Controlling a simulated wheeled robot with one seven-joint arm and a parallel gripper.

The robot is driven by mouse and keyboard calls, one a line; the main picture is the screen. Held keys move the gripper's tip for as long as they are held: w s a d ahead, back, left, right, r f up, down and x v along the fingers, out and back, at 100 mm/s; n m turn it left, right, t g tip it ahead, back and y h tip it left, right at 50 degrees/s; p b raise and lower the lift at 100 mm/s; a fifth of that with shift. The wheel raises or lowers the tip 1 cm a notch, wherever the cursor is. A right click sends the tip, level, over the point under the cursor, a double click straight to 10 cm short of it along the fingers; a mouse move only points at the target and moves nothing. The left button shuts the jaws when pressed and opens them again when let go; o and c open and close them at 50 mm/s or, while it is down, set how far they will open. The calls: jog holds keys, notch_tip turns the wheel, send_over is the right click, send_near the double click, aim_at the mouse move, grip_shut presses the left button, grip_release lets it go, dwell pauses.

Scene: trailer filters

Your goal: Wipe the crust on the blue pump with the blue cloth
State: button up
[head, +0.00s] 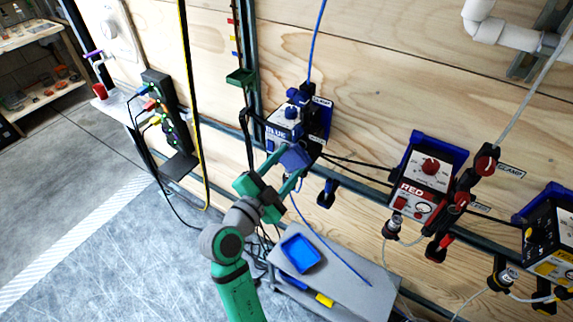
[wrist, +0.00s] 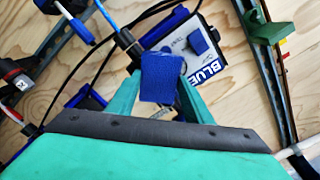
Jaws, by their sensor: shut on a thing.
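The blue pump (head: 283,124) is mounted on the rail along the wooden wall, left of the red pump. Its white face and BLUE label also show in the wrist view (wrist: 210,68). My gripper (head: 292,158) is shut on the blue cloth (wrist: 161,77), a folded pad between its fingertips. In the head view the cloth (head: 294,157) is just in front of the pump's lower right. I cannot tell whether it touches the pump. The cloth and fingers hide part of the pump, and I cannot make out the crust.
The red pump (head: 422,178) and a yellow pump (head: 552,240) hang farther right. A blue tray (head: 301,253) lies on a grey bench (head: 335,275) below. A green bracket (head: 240,77) is up left of the blue pump. Black cables and a blue hose run close by.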

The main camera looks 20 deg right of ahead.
jog(key=s+d, duration=0.2)
jog(key=s, duration=0.1)
jog(key=shift+s+d, duration=0.1)
jog(key=shift+d, duration=0.15)
dwell(0.4)
jog(key=shift+w+a, duration=0.4)
jog(key=shift+w, duration=0.25)
jog(key=shift+w+a, duration=0.4)
jog(key=shift+w, duration=0.2)
jog(key=shift+w+a, duration=0.3)
jog(key=shift+w, duration=0.2)
jog(key=shift+c, duration=1.3)
